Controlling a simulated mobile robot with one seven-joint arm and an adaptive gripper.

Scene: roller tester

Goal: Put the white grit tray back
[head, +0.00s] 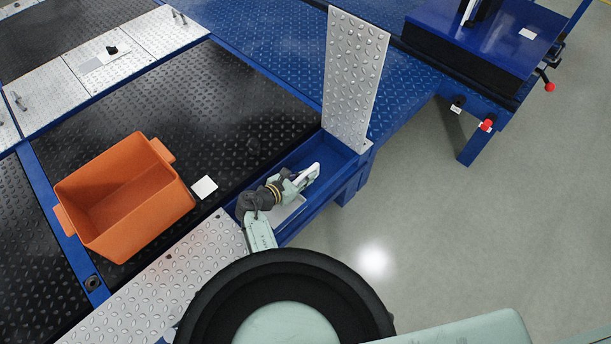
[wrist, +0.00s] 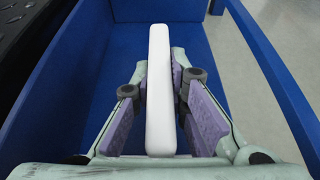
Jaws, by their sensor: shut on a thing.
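The white grit tray (wrist: 160,90) shows in the wrist view as a narrow white bar, seen edge-on, between my gripper's purple pads. My gripper (wrist: 170,85) is shut on it. In the head view, my gripper (head: 297,180) is over the open blue trough (head: 318,152), and the tray's white edge (head: 313,171) shows at the fingers. A white patch (head: 286,213) shows lower down beside my wrist; I cannot tell if it is the same tray. The tray's underside and any contact with the floor are hidden.
A tread-plate lid (head: 355,75) stands upright at the trough's far end. An orange bin (head: 130,195) sits on the black plates to the left, with a small white card (head: 204,187) beside it. Grey floor (head: 430,230) is open to the right.

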